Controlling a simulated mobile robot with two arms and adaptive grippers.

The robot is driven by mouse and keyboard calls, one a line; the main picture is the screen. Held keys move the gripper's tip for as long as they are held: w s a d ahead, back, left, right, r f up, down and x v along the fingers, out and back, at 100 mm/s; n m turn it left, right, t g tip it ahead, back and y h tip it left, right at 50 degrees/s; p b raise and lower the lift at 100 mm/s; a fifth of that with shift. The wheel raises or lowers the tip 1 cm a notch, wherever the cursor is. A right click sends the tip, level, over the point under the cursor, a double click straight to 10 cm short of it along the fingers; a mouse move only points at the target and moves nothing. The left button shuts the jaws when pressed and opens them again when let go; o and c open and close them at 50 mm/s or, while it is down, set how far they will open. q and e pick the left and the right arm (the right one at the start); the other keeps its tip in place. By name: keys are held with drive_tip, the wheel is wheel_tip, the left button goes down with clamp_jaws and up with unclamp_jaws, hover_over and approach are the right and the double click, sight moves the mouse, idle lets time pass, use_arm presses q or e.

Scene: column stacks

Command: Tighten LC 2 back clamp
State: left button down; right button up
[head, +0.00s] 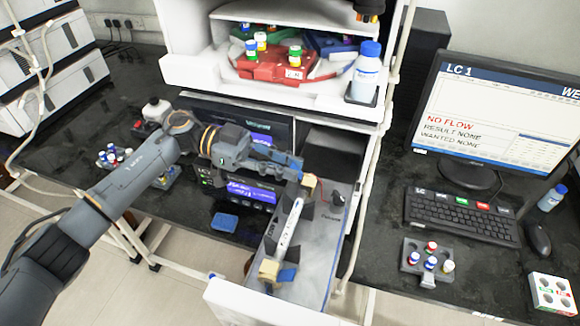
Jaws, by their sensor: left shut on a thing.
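A pulled-out drawer (318,262) in the middle holds a pale, slim column (289,228) lying lengthwise between dark supports. A tan clamp piece (309,183) sits at the column's back end, and a similar tan piece (268,269) with a blue part sits at its front end. My left gripper (296,172) reaches in from the left and is shut at the back end, on what looks like the back clamp. Its fingers partly hide the clamp. The clamp's tightness cannot be told. My right gripper is not in view.
A monitor (497,118) reads LC 1 and NO FLOW. A keyboard (460,216) and a grey vial rack (427,262) stand at right. A white shelf (268,91) with a red tray (284,68) and a bottle (366,75) overhangs the drawer. A blue block (224,222) lies left of it.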

use_arm(q)
drive_tip(key=shift+w+a+f+g+h+b, duration=0.15)
drive_tip(key=shift+f+g+h+b, duration=0.25)
drive_tip(key=shift+h, duration=0.4)
drive_tip(key=shift+a, duration=0.1)
drive_tip(key=c, duration=1.2)
unclamp_jaws()
drive_tip(key=shift+a, duration=0.1)
drive_tip(key=v, duration=1.1)
drive_tip(key=shift+w+a, duration=0.1)
drive_tip(key=shift+a, duration=0.3)
